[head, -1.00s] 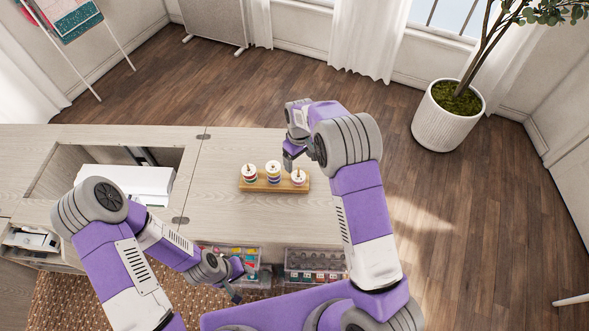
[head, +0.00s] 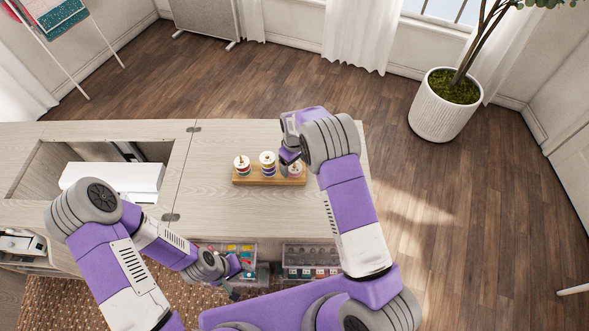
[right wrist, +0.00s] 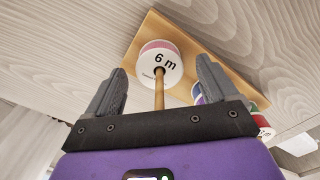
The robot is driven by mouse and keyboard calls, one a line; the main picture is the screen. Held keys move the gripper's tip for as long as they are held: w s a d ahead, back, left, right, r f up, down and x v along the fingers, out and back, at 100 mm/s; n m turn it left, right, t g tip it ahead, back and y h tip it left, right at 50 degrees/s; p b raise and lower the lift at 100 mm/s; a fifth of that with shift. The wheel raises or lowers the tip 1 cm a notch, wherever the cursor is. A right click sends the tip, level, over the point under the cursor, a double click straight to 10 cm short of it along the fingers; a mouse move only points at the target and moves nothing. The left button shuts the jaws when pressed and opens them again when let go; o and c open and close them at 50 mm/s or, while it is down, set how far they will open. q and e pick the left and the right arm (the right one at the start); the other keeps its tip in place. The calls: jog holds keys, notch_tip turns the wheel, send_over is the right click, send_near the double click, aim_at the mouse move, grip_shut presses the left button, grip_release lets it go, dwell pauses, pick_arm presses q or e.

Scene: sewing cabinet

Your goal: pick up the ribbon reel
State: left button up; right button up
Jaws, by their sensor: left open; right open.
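Several ribbon reels stand on a wooden peg stand (head: 240,180) on the cabinet top in the head view: a left reel (head: 242,165), a middle reel (head: 267,165) and a right reel (head: 296,171). My right gripper (head: 290,160) is at the right reel and partly hides it. In the right wrist view, a pink-edged reel marked "6 m" (right wrist: 157,62) with a wooden peg (right wrist: 159,95) through it lies between and beyond the open fingers (right wrist: 160,85). The fingers do not visibly touch it. My left gripper (head: 232,280) is open and empty, low in front of the cabinet.
The cabinet top (head: 225,140) is clear around the stand. A white machine (head: 115,178) sits in the opening at left. Open bins (head: 310,262) with small items are below the front edge. Other reels (right wrist: 225,100) show beside the right gripper.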

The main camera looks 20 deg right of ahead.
jog(key=shift+f, duration=0.35)
jog(key=shift+c, duration=0.3)
jog(key=c, duration=1.1)
jog(key=shift+o, duration=0.2)
jog(key=shift+r, duration=0.15)
notch_tip(320, 180, up, 18)
jog(key=p, duration=0.2)
